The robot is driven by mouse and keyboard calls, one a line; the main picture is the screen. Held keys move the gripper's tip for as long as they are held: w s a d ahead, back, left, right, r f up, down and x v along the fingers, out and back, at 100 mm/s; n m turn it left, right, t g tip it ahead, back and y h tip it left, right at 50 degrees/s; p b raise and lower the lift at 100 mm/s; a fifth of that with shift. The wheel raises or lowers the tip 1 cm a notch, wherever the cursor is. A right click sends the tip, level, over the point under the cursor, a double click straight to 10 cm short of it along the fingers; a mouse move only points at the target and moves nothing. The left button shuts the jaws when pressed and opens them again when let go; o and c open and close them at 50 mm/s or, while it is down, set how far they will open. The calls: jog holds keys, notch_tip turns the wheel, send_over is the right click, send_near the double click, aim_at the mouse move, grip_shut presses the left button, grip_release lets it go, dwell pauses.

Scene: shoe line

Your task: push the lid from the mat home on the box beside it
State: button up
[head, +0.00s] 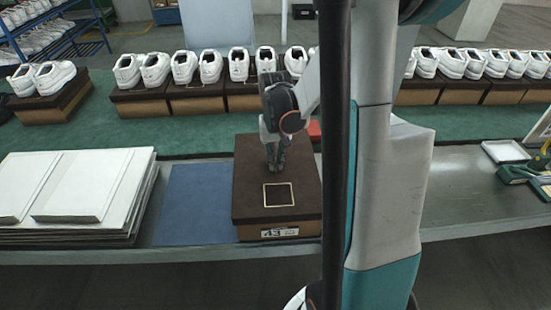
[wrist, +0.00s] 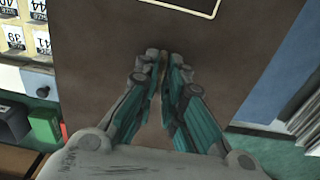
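The dark brown lid (head: 248,180) with a cream-outlined square lies on top of the tan box (head: 250,234), whose front label reads 43. I cannot tell whether it is fully down all round; my own arm covers its right side. The blue mat (head: 192,205) left of the box is bare. My gripper (head: 274,168) points down at the lid's top, behind the square. In the wrist view, its fingertips (wrist: 163,58) are together over the brown lid surface (wrist: 100,50), with nothing seen held. Whether the tips touch the lid is unclear.
A stack of white sheets (head: 95,185) lies left of the mat. White shoes on brown boxes (head: 200,98) line the green belt behind. A small red block (head: 315,130) sits behind the box. A white tray (head: 505,151) and green tools lie far right.

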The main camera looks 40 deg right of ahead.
jog(key=shift+o, duration=1.2)
jog(key=shift+r, duration=0.1)
notch_tip(320, 180, up, 12)
